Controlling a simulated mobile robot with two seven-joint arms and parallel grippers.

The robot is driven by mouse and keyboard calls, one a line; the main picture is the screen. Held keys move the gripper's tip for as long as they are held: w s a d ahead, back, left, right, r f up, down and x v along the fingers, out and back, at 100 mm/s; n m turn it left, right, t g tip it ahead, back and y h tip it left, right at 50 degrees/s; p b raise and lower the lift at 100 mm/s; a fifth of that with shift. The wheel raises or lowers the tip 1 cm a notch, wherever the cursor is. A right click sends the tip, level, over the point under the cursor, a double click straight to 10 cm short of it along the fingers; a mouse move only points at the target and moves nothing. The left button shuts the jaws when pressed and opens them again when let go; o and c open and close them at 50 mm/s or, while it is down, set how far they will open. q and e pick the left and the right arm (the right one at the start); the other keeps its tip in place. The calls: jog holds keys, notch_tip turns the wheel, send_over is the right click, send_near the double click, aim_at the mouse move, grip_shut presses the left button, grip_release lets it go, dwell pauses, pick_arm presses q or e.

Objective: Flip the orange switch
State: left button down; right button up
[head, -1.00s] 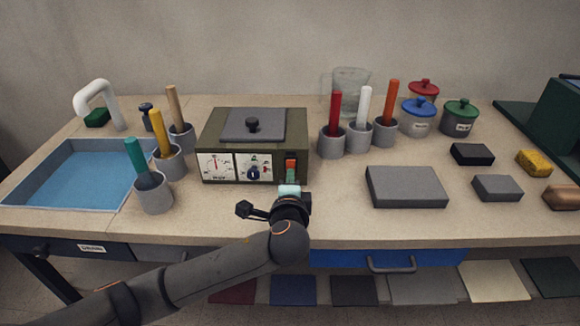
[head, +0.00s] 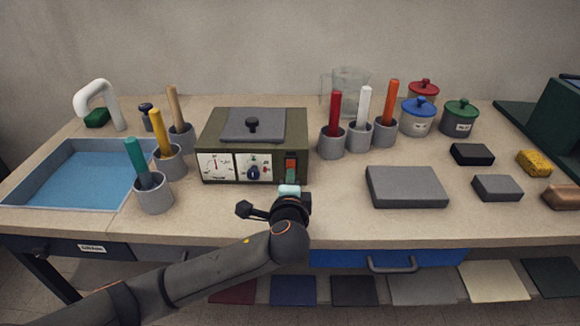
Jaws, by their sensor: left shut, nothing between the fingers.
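The orange switch (head: 291,170) is on the right end of the front panel of the olive-green box (head: 218,145). My left gripper (head: 290,189) is shut and empty, just below and in front of the switch. Its pale tip is close under the switch; I cannot tell whether they touch. My right gripper is not in view.
The box also has a dial (head: 253,172), a gauge (head: 216,166) and a grey lid (head: 252,125). Cups with coloured rods stand on both sides. A grey block (head: 405,187) lies to the right. The blue sink (head: 80,175) is at the left.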

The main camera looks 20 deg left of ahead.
pick_arm(q)
jog(key=shift+w+a+f, duration=0.1)
jog(key=shift+w+a, duration=0.05)
jog(key=shift+w, duration=0.3)
dwell(0.5)
jog(key=shift+s, duration=0.2)
jog(key=shift+p+v, duration=2.5)
jog(key=shift+v, duration=1.3)
